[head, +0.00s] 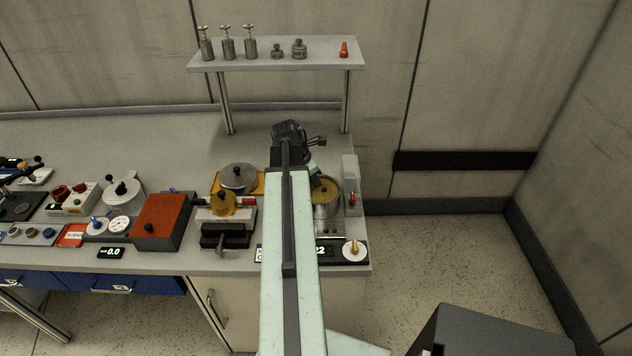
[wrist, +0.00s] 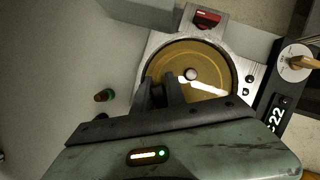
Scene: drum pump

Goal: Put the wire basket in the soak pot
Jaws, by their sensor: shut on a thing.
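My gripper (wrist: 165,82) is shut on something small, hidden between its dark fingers. The fingers lie over the left part of a round steel-rimmed vessel (wrist: 230,48), which I take for the soak pot. It also shows in the head view (head: 326,220), partly behind my arm. Its amber round top (wrist: 200,62) has a pale knob in the middle and a bright streak of light. I cannot tell whether this top is a lid or liquid. I cannot make out the wire basket for certain in either view.
A grey-green box (head: 350,170) with a red part stands right of the vessel. A dial (head: 354,250) is at the bench's front right. A steel lid (head: 238,176), an amber lid (head: 223,203) and a red-topped box (head: 161,220) stand to the left. A shelf (head: 300,64) stands behind.

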